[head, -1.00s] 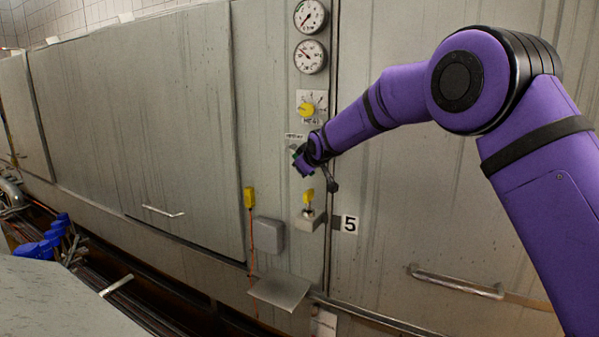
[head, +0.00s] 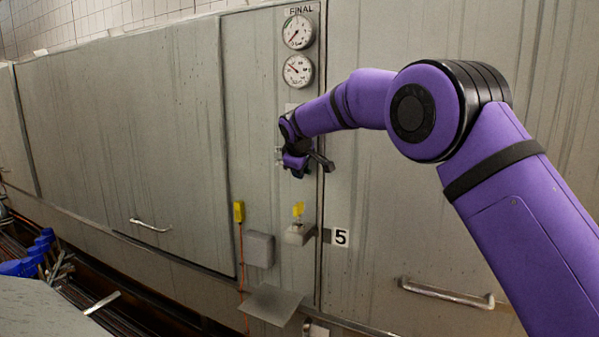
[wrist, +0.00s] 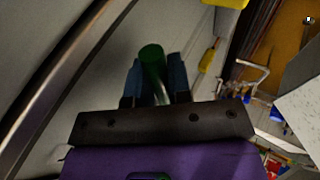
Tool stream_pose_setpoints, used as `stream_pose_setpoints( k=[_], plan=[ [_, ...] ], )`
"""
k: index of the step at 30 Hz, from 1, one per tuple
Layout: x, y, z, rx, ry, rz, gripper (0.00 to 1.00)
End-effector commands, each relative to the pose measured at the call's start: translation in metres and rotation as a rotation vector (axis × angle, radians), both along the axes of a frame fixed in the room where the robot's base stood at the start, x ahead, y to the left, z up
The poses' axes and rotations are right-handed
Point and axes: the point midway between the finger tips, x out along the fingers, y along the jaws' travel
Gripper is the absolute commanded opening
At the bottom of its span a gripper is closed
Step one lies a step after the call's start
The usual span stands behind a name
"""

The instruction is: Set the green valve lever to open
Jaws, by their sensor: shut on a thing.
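The green valve lever (wrist: 152,65) shows in the wrist view as a dark green rounded bar. It stands between the two dark blue fingers of my gripper (wrist: 154,82), which are shut on it. In the head view my gripper (head: 281,156) is at the narrow grey panel, below the two round gauges. My purple hand and wrist hide the lever there, so its angle against the panel cannot be told.
Two gauges (head: 298,71) are above my wrist. Below are a yellow switch (head: 298,209) on a small box, a yellow hanging box (head: 239,211) with a red cord, a grey box (head: 259,249) and a small shelf (head: 271,304). A door handle (head: 446,293) sticks out at right.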

Motion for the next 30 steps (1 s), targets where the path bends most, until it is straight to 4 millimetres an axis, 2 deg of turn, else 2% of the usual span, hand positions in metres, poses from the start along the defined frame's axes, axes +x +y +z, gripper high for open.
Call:
stream_pose_setpoints(
  k=[10,11,12,23,30],
  plan=[
    [0.001,0.0,0.001,-0.001,-0.002,0.0,0.0],
    [0.0,0.0,0.001,0.0,-0.002,0.001,0.25],
    [0.0,0.0,0.001,0.0,-0.001,0.001,0.29],
    [-0.003,0.0,0.006,0.0,-0.001,0.001,0.29],
    [-0.027,0.001,0.037,0.002,-0.003,0.003,0.29]
  ],
)
